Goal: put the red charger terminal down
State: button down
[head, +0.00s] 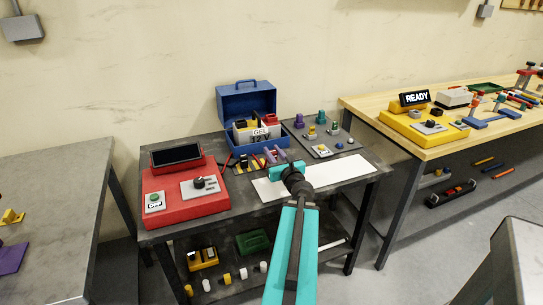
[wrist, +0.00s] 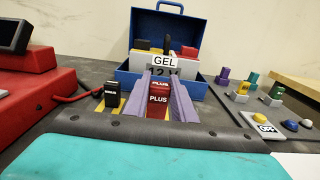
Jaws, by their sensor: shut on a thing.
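The red charger terminal, marked PLUS (wrist: 158,101), is between the two purple fingers of my gripper (wrist: 167,90). My gripper is shut on it. In the head view my gripper (head: 276,155) is over the dark table, in front of the blue battery box. A black terminal (wrist: 111,95) stands to the left of my gripper by yellow-marked pieces. The red charger (head: 186,195), with a dark screen, a knob and a button marked OFF, sits at the left of the table. Whether the red terminal touches anything below is hidden.
The open blue box (wrist: 133,80) holds a battery marked GEL 12 V (wrist: 165,62). A grey panel (head: 318,140) with coloured knobs lies at the right. A white strip (head: 340,173) lies along the table's front. A red cable (wrist: 78,98) runs from the charger.

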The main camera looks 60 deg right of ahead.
jog(key=shift+f, duration=0.15)
jog(key=shift+w+d, duration=0.15)
jog(key=shift+d, duration=0.2)
jog(key=shift+w+d+f, duration=0.1)
jog(key=shift+w+d, duration=0.9)
jog(key=shift+d, duration=0.3)
jog(key=shift+w+d+f, duration=0.1)
jog(key=shift+w+d, duration=0.85)
jog(key=shift+d, duration=0.35)
jog(key=shift+w+d, duration=0.2)
jog(key=shift+d, duration=0.05)
jog(key=shift+w+d+f, duration=0.1)
jog(key=shift+d+f, duration=0.05)
jog(key=shift+f, duration=0.15)
jog(key=shift+f+b, duration=1.1)
jog(key=shift+f, duration=0.4)
jog(key=shift+f, duration=0.15)
jog(key=c, duration=1.5)
grip_release()
